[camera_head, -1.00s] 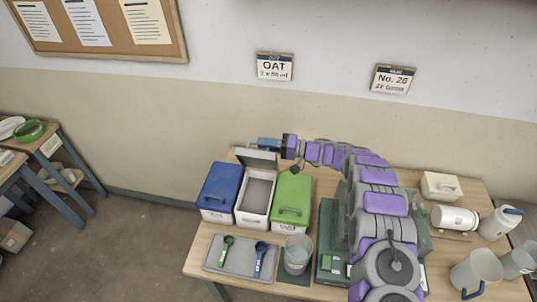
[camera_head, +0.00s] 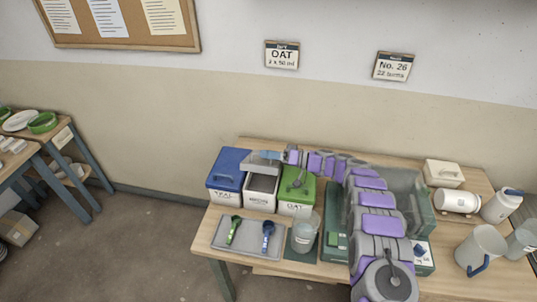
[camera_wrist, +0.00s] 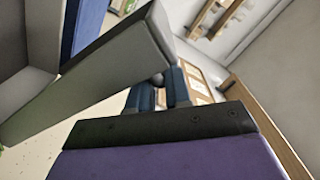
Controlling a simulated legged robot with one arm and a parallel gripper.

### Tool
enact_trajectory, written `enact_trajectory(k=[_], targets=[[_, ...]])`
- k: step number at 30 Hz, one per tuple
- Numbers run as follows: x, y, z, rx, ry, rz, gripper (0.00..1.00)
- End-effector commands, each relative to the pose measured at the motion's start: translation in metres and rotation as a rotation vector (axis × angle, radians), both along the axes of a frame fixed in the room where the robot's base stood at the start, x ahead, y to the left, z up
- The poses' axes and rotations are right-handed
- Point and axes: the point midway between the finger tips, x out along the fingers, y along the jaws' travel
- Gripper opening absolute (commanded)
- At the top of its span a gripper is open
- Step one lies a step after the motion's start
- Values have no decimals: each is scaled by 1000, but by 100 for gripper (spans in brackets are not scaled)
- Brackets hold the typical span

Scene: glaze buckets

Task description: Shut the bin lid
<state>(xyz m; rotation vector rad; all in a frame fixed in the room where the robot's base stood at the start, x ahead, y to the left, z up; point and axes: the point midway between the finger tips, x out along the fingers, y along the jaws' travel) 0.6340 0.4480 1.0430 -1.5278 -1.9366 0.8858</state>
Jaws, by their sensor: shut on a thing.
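The middle bin (camera_head: 261,191) is white with a grey inside, between a blue-lidded bin and a green-lidded bin. Its grey lid (camera_head: 259,168) is raised and tilted at the back edge, so the bin stands open at the front. My gripper (camera_head: 268,155) is at the lid's upper edge. In the wrist view the lid (camera_wrist: 100,85) slants across the left, with the bin's inside (camera_wrist: 28,40) beyond it. My blue fingers (camera_wrist: 160,90) are closed at the lid's edge around its grey handle, which is mostly hidden.
The blue-lidded bin (camera_head: 227,172) and green-lidded bin (camera_head: 298,192) stand close on either side. A grey tray (camera_head: 247,248) with two scoops and a clear jug (camera_head: 305,232) are in front. A clear-sided box (camera_head: 400,190) stands right, near my arm.

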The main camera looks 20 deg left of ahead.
Motion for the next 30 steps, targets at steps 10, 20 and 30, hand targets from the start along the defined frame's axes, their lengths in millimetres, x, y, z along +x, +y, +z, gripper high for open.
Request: enact_trajectory(k=[10,20,30], targets=[[-2,1,-1,-1,3,4,0],[0,0,-1,-1,4,2,38],[0,1,12,-1,3,2,38]])
